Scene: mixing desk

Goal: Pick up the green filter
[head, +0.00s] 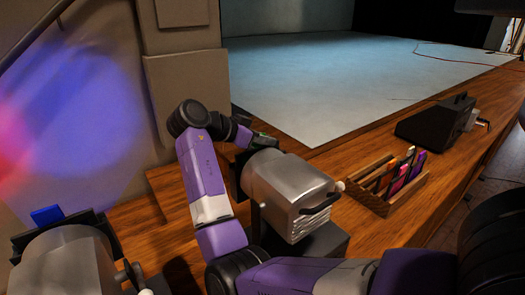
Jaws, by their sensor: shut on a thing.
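My gripper (257,142), at the end of my purple arm, is at the centre of the head view, just behind and above the left end of a silver stage lamp. It is shut on the green filter (264,136), of which only a small dark green edge shows. The lamp (290,192) hides what is below the gripper, so I cannot tell whether the filter touches the lamp or its front frame.
A wooden rack (380,207) holding several coloured filters stands to the right on the wooden floor. A black box-shaped lamp (433,122) lies beyond it. Another silver lamp (68,268) with a blue filter (47,215) is at the lower left. A stone pillar (185,90) rises behind my arm.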

